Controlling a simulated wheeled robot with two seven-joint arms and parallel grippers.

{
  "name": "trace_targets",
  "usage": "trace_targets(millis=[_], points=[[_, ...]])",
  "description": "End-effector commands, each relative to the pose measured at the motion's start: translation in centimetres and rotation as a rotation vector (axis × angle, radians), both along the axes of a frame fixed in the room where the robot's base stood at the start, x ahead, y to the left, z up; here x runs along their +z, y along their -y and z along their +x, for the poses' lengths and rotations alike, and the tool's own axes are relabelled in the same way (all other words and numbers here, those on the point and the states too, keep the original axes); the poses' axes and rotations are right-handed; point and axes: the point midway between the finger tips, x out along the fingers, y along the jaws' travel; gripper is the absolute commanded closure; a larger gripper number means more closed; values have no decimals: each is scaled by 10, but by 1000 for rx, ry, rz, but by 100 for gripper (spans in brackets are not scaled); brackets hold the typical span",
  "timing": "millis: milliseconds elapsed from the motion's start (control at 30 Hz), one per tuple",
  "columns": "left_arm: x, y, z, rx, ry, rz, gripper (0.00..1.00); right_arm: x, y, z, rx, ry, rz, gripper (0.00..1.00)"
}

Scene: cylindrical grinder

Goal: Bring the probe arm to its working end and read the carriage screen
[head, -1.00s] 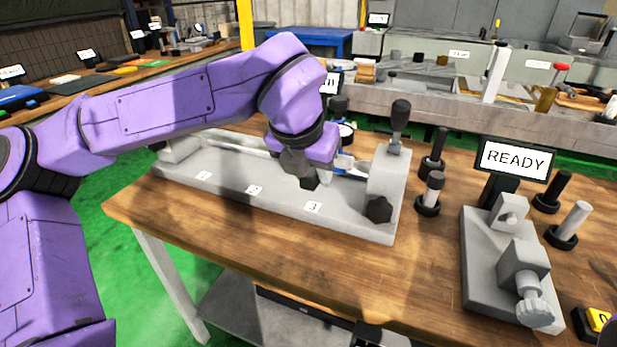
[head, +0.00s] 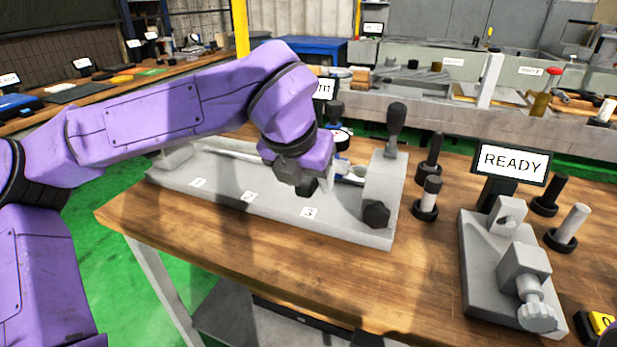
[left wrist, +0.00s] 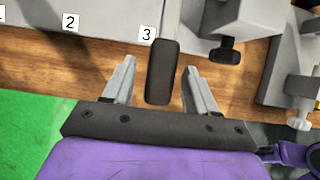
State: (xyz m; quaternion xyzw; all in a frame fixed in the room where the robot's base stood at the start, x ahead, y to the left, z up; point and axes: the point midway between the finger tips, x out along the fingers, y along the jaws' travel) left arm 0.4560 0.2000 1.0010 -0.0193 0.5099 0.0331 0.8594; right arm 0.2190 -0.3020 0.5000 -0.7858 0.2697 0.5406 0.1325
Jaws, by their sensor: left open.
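The grey fixture base (head: 240,203) carries labels 1, 2 and 3 along its front. My left gripper (head: 306,187) is over it near label 3, hiding part of the carriage. In the left wrist view the gripper (left wrist: 160,92) is open, with a dark handle (left wrist: 162,72) between its fingers and gaps on both sides. The handle is on a grey bar (left wrist: 171,17), apparently the probe arm, beside label 3. The carriage screen (head: 325,88) is mostly hidden behind my arm; only the end of its text shows. A dial gauge (head: 342,136) shows behind the wrist.
A grey end block (head: 385,185) with a dark knob (head: 376,213) stands right of the gripper. Further right are a READY screen (head: 513,161), black-based posts (head: 428,195) and a grey clamp fixture (head: 490,265). The wooden table's front (head: 300,270) is clear.

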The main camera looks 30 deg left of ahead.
Motion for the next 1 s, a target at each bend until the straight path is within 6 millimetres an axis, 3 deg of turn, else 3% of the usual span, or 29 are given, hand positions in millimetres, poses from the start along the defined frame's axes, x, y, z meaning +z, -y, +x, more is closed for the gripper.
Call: trace_targets(millis=[300,400,567,1000], points=[[65,3,-34,0,5,0,43,6,0,0,0,0,0,29],[78,4,-42,-1,3,1,43,7,0,0,0,0,0,29],[87,4,-47,-2,0,1,43,7,0,0,0,0,0,29],[86,4,-47,-2,0,1,43,7,0,0,0,0,0,29]])
